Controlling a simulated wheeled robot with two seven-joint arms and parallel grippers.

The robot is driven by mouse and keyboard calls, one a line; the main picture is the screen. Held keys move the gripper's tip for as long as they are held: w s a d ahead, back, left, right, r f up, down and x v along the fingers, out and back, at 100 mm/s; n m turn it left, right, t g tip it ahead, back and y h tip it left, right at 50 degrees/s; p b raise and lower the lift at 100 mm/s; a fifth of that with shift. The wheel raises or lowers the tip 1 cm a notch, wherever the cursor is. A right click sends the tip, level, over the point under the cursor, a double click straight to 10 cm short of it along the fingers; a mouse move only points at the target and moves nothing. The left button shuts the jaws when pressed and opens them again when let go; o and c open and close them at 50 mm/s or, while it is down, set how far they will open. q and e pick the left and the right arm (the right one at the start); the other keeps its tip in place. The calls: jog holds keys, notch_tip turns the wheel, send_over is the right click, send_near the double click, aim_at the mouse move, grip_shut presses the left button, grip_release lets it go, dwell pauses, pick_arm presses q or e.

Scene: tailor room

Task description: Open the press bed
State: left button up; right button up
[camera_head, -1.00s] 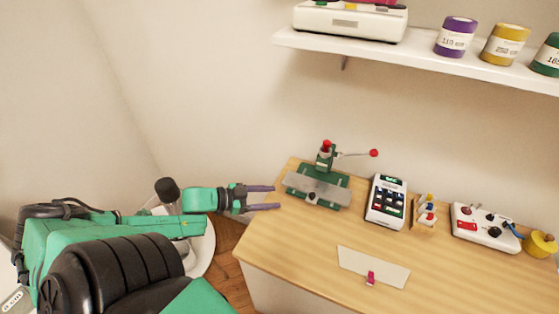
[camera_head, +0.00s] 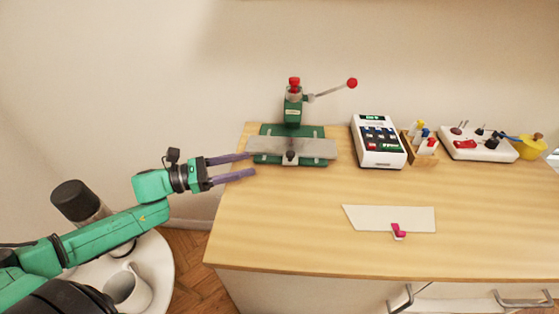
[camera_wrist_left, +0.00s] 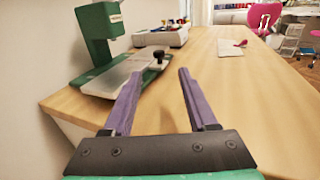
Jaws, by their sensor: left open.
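The green press (camera_head: 293,107) stands at the back left of the wooden table, with a red-knobbed lever (camera_head: 335,90) reaching up to the right. Its grey metal bed (camera_head: 318,149) lies flat over a green base, with a black knob (camera_head: 291,156) at the front middle. My left gripper (camera_head: 252,165) is open and empty, just left of the bed and apart from the knob. In the left wrist view, the black knob (camera_wrist_left: 159,56) shows beyond the purple fingers (camera_wrist_left: 157,88). My right gripper is not in view.
A white keypad device (camera_head: 378,142), a small wooden rack (camera_head: 422,146) and a white switch box (camera_head: 478,146) stand right of the press. A pale sheet with a pink clip (camera_head: 375,217) lies in front. The table's front left is clear.

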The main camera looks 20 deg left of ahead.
aim_at(286, 154)
pick_arm(q)
jog(key=x, duration=1)
jog(key=shift+w+d+f, duration=0.1)
jog(key=shift+w+d, duration=0.1)
jog(key=shift+w, duration=0.05)
grip_shut()
dwell(0.9)
